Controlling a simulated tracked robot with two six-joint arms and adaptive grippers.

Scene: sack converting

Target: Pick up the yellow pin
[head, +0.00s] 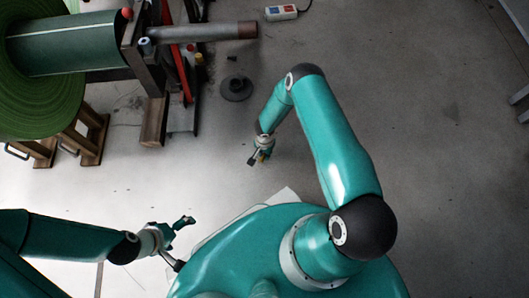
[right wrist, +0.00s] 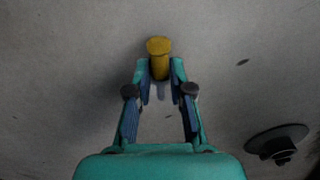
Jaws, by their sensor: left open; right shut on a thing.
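The yellow pin (right wrist: 159,58) is a short yellow cylinder with a wider round head. In the right wrist view it sits between the fingertips of my right gripper (right wrist: 160,78), which is shut on it. In the head view the right gripper (head: 259,158) is low over the floor in the middle, and only a small bit of the pin (head: 262,157) shows there. I cannot tell whether the pin touches the floor. My left gripper (head: 180,240) is open and empty at the lower left, far from the pin.
A dark round base with a short post (head: 236,88) stands on the floor; it also shows in the right wrist view (right wrist: 277,143). A machine with a green roll (head: 70,45) and wooden stands fills the upper left. A socket box (head: 281,13) lies at the top.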

